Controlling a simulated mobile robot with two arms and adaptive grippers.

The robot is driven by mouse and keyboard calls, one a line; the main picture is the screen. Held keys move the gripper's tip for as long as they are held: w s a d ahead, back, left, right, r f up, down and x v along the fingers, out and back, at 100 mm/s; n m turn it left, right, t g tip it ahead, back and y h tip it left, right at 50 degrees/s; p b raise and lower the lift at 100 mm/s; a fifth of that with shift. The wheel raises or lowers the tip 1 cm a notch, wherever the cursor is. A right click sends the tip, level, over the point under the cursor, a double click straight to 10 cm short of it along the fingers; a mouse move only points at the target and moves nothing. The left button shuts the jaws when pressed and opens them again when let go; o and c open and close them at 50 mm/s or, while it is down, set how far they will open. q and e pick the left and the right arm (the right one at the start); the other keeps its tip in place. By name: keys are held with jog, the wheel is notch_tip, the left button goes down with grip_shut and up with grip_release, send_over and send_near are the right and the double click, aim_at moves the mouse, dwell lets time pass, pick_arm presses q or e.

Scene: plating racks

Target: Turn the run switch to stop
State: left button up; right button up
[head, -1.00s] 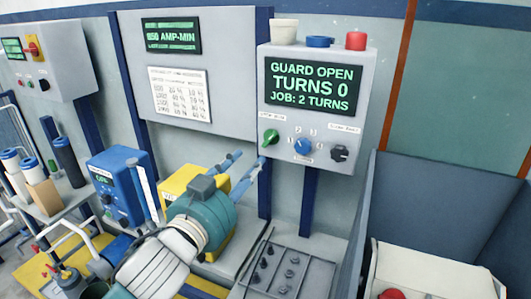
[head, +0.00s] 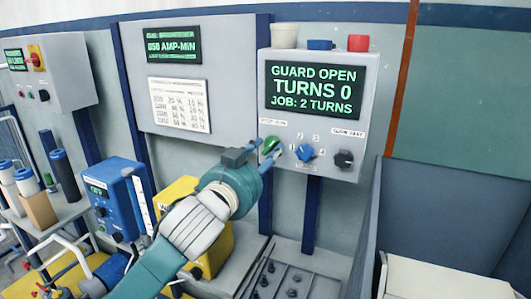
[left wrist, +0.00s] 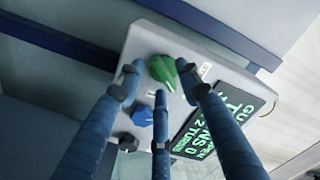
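The run switch is a green knob (head: 271,145) at the left of the control panel (head: 345,150), under a small label. In the left wrist view the green knob (left wrist: 163,69) shows a white pointer mark. My left gripper (head: 266,155) has its fingertips at the knob in the head view. In the left wrist view my left gripper (left wrist: 160,84) is open, with its blue fingers spread around the knob and gaps showing. Contact cannot be told. The panel screen (head: 314,90) reads "GUARD OPEN, TURNS 0, JOB: 2 TURNS". My right gripper is not in view.
A blue knob (head: 305,152) and a black knob (head: 344,159) sit right of the green one. A yellow box (head: 178,192) and a blue box (head: 117,197) stand behind my left arm.

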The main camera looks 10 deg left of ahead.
pick_arm(q)
jog(key=shift+c, duration=0.3)
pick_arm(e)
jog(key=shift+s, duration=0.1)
pick_arm(q)
jog(key=c, duration=0.8)
grip_shut()
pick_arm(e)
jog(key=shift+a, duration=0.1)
